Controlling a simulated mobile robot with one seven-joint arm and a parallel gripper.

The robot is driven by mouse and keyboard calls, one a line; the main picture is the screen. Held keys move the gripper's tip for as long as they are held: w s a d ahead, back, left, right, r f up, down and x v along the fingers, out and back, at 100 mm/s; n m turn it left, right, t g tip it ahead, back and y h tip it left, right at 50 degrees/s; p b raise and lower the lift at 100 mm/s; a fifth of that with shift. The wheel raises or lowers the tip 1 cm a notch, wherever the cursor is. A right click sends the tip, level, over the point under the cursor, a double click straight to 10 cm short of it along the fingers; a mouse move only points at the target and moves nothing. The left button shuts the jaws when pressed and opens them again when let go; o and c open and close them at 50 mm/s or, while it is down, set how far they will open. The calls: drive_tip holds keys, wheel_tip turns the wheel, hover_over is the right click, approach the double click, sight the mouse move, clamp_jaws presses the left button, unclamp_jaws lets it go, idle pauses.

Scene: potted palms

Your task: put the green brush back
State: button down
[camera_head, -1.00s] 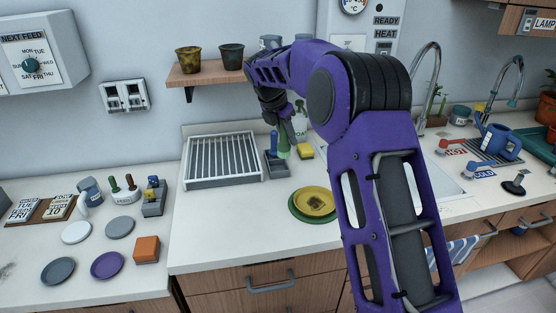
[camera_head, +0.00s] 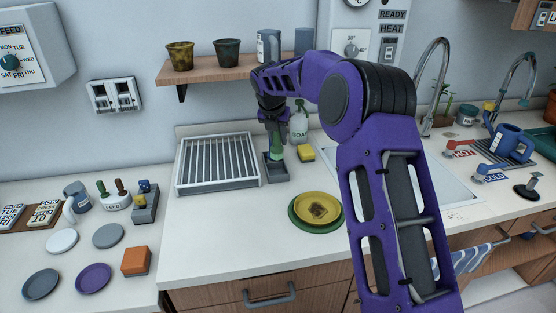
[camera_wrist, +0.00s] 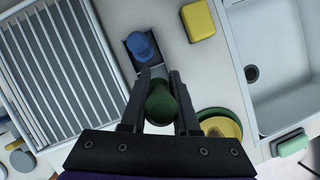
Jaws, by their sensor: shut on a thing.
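My gripper (camera_head: 276,132) points down over the counter and is shut on the green brush (camera_head: 276,150). In the wrist view, the green brush (camera_wrist: 160,102) sits between my two fingers (camera_wrist: 160,76). The dark grey holder (camera_head: 278,175) stands on the counter right of the drying rack, directly below the brush. In the wrist view, the blue brush (camera_wrist: 142,46) stands in the far part of that holder; in the head view it is hidden behind my gripper. I cannot tell whether the green brush's lower end is inside the holder or just above it.
A drying rack (camera_head: 216,163) stands close left of the holder. A yellow sponge (camera_head: 306,153) and a soap bottle (camera_head: 298,124) are close on its right. A yellow plate (camera_head: 318,206) on a green one lies in front. A shelf (camera_head: 220,73) with pots hangs above.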

sight(278, 156)
wheel_tip(278, 156, down, 7)
drive_tip(key=shift+r+b, duration=0.1)
drive_tip(key=shift+b, duration=0.3)
drive_tip(key=c, duration=0.7)
unclamp_jaws()
drive_tip(key=shift+o, duration=0.2)
drive_tip(key=p+v, duration=0.1)
drive_tip(key=v, duration=1.1)
